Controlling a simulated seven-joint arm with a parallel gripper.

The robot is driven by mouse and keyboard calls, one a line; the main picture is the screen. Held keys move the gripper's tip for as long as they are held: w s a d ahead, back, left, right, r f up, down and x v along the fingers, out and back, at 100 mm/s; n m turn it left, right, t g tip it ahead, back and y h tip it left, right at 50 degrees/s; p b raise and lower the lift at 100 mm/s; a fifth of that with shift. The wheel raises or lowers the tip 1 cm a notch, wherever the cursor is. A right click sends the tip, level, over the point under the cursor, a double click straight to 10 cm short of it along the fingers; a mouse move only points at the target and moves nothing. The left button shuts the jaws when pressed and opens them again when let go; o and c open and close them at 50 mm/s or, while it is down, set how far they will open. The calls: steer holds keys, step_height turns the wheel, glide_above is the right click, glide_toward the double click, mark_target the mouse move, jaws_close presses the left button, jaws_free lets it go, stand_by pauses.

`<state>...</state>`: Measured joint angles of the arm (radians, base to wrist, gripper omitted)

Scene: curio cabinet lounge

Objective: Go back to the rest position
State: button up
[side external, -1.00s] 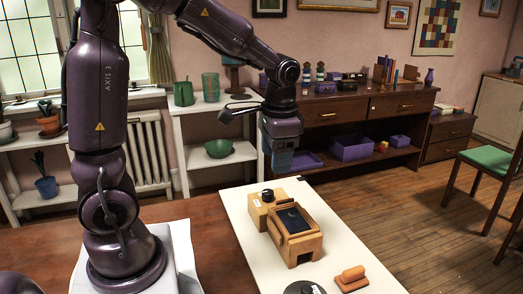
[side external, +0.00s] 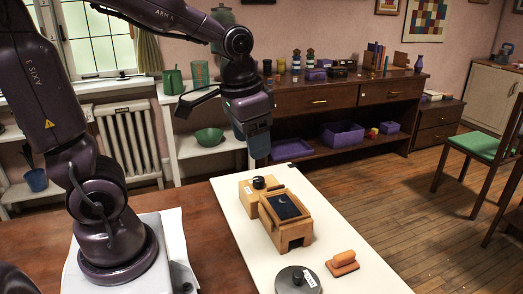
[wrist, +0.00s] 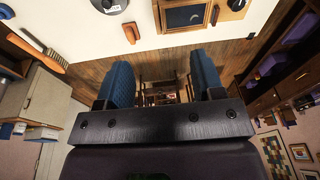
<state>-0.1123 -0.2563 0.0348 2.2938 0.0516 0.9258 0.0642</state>
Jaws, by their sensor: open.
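My gripper (side external: 259,150) hangs above the far end of the white table board, behind the wooden boxes in the side view. In the wrist view its two blue-padded fingers (wrist: 161,85) stand wide apart with nothing between them. A wooden box with a dark panel (side external: 285,208) bearing a pale crescent sits on the board, apart from the gripper. A smaller wooden box with a black knob (side external: 259,184) stands beside it. The dark-panelled box also shows at the top of the wrist view (wrist: 184,17).
A grey round lid with a knob (side external: 298,280) and an orange-brown handled block (side external: 342,263) lie on the white board (side external: 235,205). A dark wooden sideboard (side external: 330,97) with purple bins stands behind. A white shelf (side external: 207,140) with green vessels is at the left. A green-seated chair (side external: 480,147) stands right.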

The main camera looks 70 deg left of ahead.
steer(key=s+d+r+t, duration=0.3)
steer(key=s+d+r, duration=0.1)
steer(key=s, duration=0.2)
steer(key=shift+d+r+m+t+h, duration=0.15)
steer(key=shift+d+m+t+h, duration=0.1)
steer(key=shift+m+t+h, duration=0.05)
stand_by(2.0)
